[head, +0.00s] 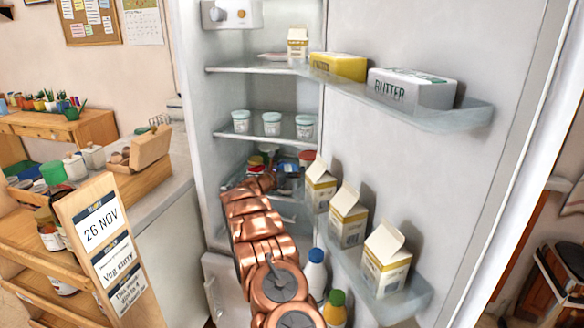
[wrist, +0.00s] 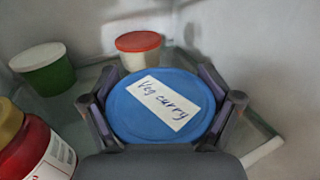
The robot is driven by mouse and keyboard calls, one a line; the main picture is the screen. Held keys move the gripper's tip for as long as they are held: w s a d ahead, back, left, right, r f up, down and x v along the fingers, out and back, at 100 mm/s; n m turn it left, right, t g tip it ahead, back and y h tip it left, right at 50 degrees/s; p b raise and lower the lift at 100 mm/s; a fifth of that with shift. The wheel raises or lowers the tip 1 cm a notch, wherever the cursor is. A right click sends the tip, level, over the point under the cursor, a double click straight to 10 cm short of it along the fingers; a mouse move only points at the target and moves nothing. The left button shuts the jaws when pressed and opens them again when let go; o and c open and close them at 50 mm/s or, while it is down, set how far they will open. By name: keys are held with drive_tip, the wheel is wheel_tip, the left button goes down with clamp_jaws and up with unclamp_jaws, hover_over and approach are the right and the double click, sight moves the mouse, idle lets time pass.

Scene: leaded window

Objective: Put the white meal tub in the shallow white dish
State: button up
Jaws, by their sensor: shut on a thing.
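My gripper (wrist: 163,108) is shut around a round tub with a blue lid (wrist: 190,82); a white label on the lid reads "Veg curry". The lid hides the tub's body, so I cannot tell its colour. In the head view my gripper (head: 264,182) reaches into a low fridge shelf, and the held tub is not clear there. A shallow white dish (head: 271,57) appears to lie on the upper fridge shelf, left of a small carton.
Near the held tub are a green tub with a white lid (wrist: 48,72), a red-lidded pale tub (wrist: 138,48) and a red jar (wrist: 40,148). White pots (head: 272,124) stand one shelf up. The open door holds cartons (head: 348,213) and butter (head: 412,88).

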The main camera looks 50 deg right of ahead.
drive_tip(key=o, duration=1.3)
drive_tip(key=shift+f, duration=0.1)
drive_tip(key=shift+a, duration=0.55)
drive_tip(key=s+a+b, duration=0.1)
drive_tip(key=a+b, duration=0.1)
drive_tip(key=a, duration=0.9)
